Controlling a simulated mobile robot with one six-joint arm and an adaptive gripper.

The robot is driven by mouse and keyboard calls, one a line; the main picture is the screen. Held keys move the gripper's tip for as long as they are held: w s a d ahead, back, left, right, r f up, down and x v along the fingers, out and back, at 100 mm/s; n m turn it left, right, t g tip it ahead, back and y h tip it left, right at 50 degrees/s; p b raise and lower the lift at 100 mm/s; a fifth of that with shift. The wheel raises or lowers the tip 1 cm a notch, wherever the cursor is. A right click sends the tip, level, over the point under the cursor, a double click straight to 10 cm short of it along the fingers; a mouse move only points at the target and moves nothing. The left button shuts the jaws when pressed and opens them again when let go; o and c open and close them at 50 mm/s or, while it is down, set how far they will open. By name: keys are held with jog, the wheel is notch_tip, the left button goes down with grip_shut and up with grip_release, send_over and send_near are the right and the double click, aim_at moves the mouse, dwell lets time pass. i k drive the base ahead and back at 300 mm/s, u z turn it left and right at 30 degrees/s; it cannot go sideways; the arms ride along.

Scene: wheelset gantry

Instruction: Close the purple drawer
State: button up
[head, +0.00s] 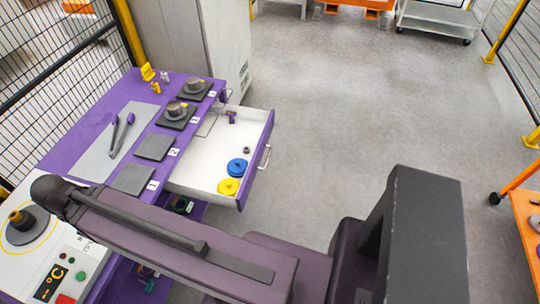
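The purple drawer (257,162) stands pulled out to the right from under the purple workbench (88,137). Inside lie a blue disc (237,167), a yellow disc (228,187), a small dark ring (246,150) and a small purple piece (231,117). My arm crosses the lower part of the head view, in front of the bench and near the drawer's near end. My gripper is not visible, so its state and its distance from the drawer cannot be seen.
Dark square pads (155,147) and a grey mat (118,140) lie on the bench. A control panel (55,273) is at lower left. A grey cabinet (207,45) stands behind the bench. An orange cart (526,215) is at right. The floor right of the drawer is clear.

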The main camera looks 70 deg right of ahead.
aim_at(198, 172)
jog(key=z, duration=0.25)
jog(key=k, duration=0.5)
jog(key=z, duration=0.95)
jog(key=k, duration=0.85)
jog(key=z, duration=1)
jog(key=i, duration=1.5)
jog(key=u, duration=0.75)
jog(key=i, duration=0.4)
jog(key=u, duration=0.1)
